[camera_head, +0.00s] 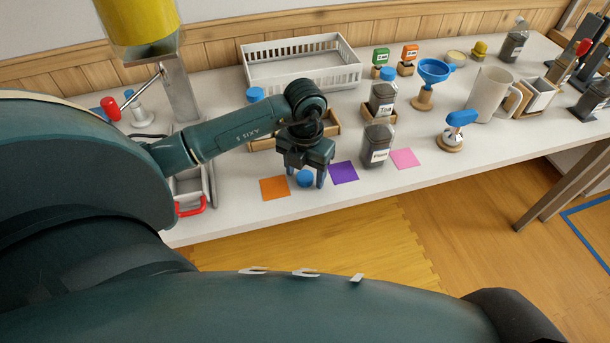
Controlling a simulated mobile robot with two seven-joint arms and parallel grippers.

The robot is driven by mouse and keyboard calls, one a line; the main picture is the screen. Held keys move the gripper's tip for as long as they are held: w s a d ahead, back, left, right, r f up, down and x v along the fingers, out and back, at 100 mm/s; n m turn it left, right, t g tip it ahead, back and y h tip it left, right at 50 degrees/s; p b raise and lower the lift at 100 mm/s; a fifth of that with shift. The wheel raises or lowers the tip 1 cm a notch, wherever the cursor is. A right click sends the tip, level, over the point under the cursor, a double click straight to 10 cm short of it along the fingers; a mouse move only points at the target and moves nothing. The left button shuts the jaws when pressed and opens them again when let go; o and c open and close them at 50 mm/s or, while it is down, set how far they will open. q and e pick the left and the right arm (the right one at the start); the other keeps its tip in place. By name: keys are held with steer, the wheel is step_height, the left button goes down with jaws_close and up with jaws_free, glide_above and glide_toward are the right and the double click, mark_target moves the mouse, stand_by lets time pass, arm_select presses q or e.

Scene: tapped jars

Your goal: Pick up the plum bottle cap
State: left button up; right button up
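A small blue cap (305,179) lies on the white table near its front edge, between an orange square and a purple square. My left gripper (306,178) points down over it. Its two fingers stand apart, one on each side of the cap, and I see no clear grip on it. A dark jar (377,147) with a white label and no cap on top stands to the right; its label is too small to read surely. Other blue caps show on a jar (388,74) and at a spot behind my arm (255,94). My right gripper is not in view.
Orange (274,188), purple (344,172) and pink (405,158) squares lie along the front of the table. A white basket (302,66), a labelled jar (382,100), a blue funnel (434,72) and a pale pitcher (488,95) stand behind and to the right.

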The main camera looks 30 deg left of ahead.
arm_select(q)
steer(key=c, duration=1)
steer(key=shift+o, duration=0.2)
